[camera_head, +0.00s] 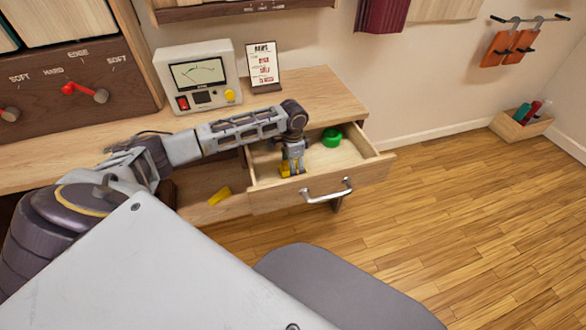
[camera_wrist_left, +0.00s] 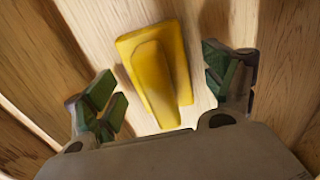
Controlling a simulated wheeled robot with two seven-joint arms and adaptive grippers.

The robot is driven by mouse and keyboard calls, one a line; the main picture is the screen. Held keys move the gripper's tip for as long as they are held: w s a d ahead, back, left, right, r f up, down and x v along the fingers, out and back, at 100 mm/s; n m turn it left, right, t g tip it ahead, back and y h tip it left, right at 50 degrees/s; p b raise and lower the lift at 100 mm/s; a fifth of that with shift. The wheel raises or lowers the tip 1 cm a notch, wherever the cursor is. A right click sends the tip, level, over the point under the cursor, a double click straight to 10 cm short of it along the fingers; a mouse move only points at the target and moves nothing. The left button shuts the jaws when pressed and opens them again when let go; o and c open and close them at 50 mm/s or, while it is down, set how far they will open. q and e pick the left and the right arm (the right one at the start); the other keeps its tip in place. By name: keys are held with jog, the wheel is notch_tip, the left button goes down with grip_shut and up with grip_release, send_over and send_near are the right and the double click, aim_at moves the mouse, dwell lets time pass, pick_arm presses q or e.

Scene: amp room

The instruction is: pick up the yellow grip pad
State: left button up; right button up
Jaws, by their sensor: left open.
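The yellow grip pad (camera_wrist_left: 158,75) lies on the pale wooden floor of the open drawer (camera_head: 318,193). It is a flat yellow block with a raised ridge along its length. In the head view, only a bit of yellow (camera_head: 284,171) shows beside my gripper. My left gripper (camera_head: 292,169) points down into the drawer's left part. In the left wrist view, its green-padded fingers (camera_wrist_left: 165,95) are open, one on each side of the pad, with gaps between. My right gripper is not in view.
A green round object (camera_head: 332,137) lies farther back in the drawer. Another yellow piece (camera_head: 220,195) lies left of the drawer. A meter box (camera_head: 197,77) and a small sign (camera_head: 263,66) stand on the desk. A wooden box (camera_head: 522,121) sits on the floor at right.

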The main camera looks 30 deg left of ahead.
pick_arm(q)
jog(key=shift+c, duration=0.3)
jog(key=c, duration=1.1)
jog(key=shift+r, duration=0.15)
jog(key=shift+r, duration=0.4)
jog(key=shift+r+p, duration=1.3)
jog(key=shift+r, duration=3.2)
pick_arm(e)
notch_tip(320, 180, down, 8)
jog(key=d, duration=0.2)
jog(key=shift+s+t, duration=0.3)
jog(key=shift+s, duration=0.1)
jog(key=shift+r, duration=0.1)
